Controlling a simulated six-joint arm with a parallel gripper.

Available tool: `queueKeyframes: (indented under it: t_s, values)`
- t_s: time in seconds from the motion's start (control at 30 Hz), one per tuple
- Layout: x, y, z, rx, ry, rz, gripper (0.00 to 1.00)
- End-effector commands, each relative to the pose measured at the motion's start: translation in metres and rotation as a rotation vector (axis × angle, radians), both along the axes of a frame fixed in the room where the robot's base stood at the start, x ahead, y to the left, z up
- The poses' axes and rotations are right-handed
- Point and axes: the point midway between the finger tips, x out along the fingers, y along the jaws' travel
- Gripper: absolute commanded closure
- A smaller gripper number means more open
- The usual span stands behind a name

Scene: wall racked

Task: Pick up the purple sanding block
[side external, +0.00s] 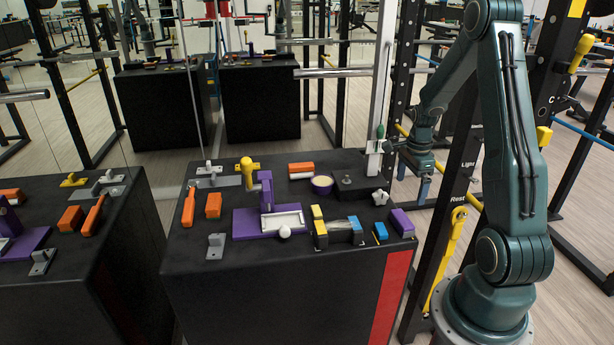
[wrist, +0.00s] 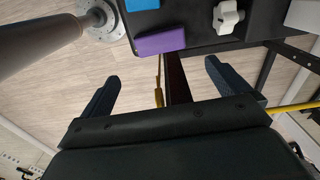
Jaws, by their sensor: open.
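The purple sanding block (side external: 401,223) sits at the right front corner of the black bench top, next to a small blue block (side external: 380,232). In the wrist view the purple sanding block (wrist: 160,42) lies near the bench edge, beyond and between my fingertips, with a blue piece (wrist: 142,4) behind it. My gripper (side external: 431,192) hangs off the right side of the bench, apart from the block, fingers pointing down. In the wrist view my gripper (wrist: 161,72) is open, with nothing between its fingers.
A white fitting (wrist: 228,16) stands near the bench edge. Rack posts stand close to my arm. Mirrors at left and behind repeat the scene.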

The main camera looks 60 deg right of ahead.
Motion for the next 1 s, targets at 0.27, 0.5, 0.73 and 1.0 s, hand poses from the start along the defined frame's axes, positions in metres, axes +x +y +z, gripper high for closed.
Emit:
queueKeyframes:
  t_s: [0.27, 0.5, 0.73, 1.0]
  values:
    - [0.000, 0.001, -0.038, 0.004, 0.003, 0.002, 0.00]
    - [0.000, 0.001, -0.066, 0.003, 0.002, 0.002, 0.00]
    - [0.000, 0.001, -0.075, 0.001, 0.001, 0.002, 0.00]
    - [0.000, 0.001, -0.079, 0.001, 0.001, 0.002, 0.00]
